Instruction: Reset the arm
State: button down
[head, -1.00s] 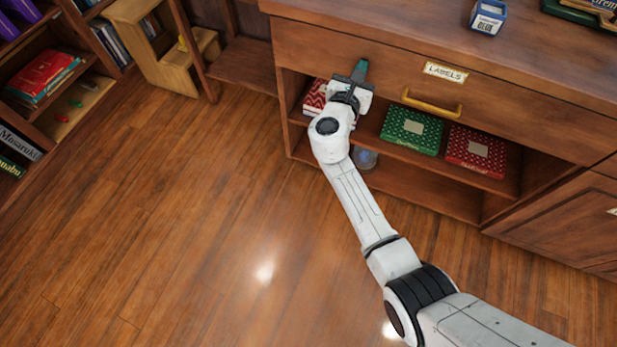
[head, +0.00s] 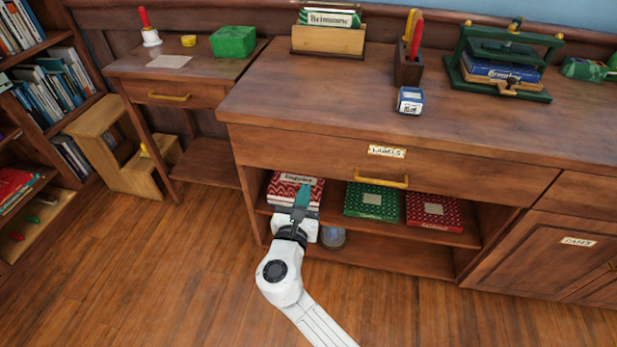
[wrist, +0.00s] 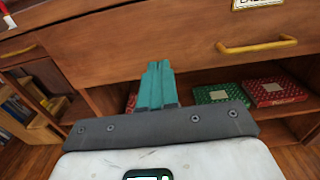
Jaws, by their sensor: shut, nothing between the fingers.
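My gripper (head: 303,196) is shut and empty, its teal fingers pressed together. In the head view it is in front of the open shelf under the desk's drawer, over the red patterned box (head: 290,188) at the shelf's left end. In the wrist view the closed fingers (wrist: 157,86) point toward the drawer front, and they hide most of that box. I cannot tell whether the fingers touch the box.
The desk (head: 330,110) has a labelled drawer with a brass handle (head: 381,179). Green (head: 371,201) and red (head: 434,211) boxes sit on the shelf right of my gripper. A step stool (head: 115,155) stands at left. The floor (head: 150,270) at lower left is clear.

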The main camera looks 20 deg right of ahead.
jog(key=s+d+f+m+g, duration=0.3)
jog(key=s+d+m+g, duration=0.1)
jog(key=s+d+m, duration=0.25)
jog(key=s+d+f+m+g, duration=0.3)
jog(key=s+d+m+g, duration=0.15)
jog(key=s+m, duration=0.35)
jog(key=s+d+f+m+g+y, duration=0.1)
jog(key=s+f+m+g+y, duration=0.15)
jog(key=s+m, duration=0.35)
jog(key=s+d+f+m+g+y, duration=0.1)
jog(key=s+f+m+y, duration=0.25)
jog(key=s, duration=0.55)
jog(key=s+a+r+m+g+y, duration=0.2)
jog(key=s+a+m+y, duration=0.3)
jog(key=s, duration=0.3)
notch_tip(320, 180, up, 15)
jog(key=p, duration=1.6)
jog(key=shift+w+h, duration=0.3)
